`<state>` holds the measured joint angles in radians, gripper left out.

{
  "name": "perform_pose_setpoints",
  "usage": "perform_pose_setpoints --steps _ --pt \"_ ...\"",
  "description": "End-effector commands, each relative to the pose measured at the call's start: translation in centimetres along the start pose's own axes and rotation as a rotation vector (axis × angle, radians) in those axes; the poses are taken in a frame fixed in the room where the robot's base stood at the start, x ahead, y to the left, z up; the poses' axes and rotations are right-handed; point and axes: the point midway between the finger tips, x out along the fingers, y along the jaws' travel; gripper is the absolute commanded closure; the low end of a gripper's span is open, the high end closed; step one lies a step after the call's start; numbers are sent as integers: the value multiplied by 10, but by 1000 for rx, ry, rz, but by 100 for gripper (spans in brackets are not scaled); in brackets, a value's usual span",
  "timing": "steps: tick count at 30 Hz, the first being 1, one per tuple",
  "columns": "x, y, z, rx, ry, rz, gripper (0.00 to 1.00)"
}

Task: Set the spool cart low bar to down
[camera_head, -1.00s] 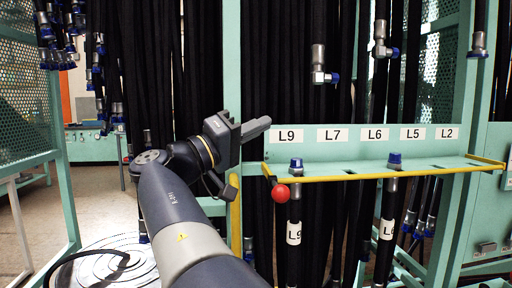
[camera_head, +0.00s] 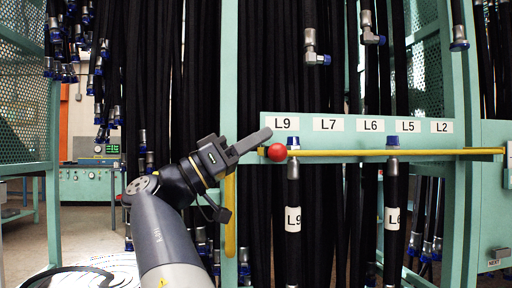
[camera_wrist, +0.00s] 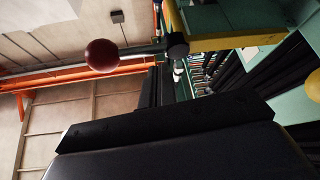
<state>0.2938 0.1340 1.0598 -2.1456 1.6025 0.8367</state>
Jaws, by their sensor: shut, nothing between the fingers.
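The spool cart low bar seems to be the yellow horizontal bar (camera_head: 350,153) in the head view, running along the teal rack below the label strip. A red ball knob (camera_head: 277,153) sits at its left end. The knob also shows at upper left in the wrist view (camera_wrist: 102,55). My gripper (camera_head: 264,135) is shut and empty. Its tip appears just above and left of the knob in the head view; a gap shows between them in the wrist view. My dark fingers (camera_wrist: 165,122) fill the lower wrist view.
A vertical yellow bar (camera_head: 230,215) stands on the rack post, close below my gripper. More hoses hang behind. Open floor (camera_head: 90,235) lies at left.

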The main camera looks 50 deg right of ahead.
Motion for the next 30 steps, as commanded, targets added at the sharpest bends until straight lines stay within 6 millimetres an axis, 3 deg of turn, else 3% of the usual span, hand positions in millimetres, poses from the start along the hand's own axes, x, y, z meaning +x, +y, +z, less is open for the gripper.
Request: perform_pose_setpoints --steps 9,30 --pt "-9 -3 15 -1 0 -1 100" --pt "-10 -4 17 -3 0 -2 100"
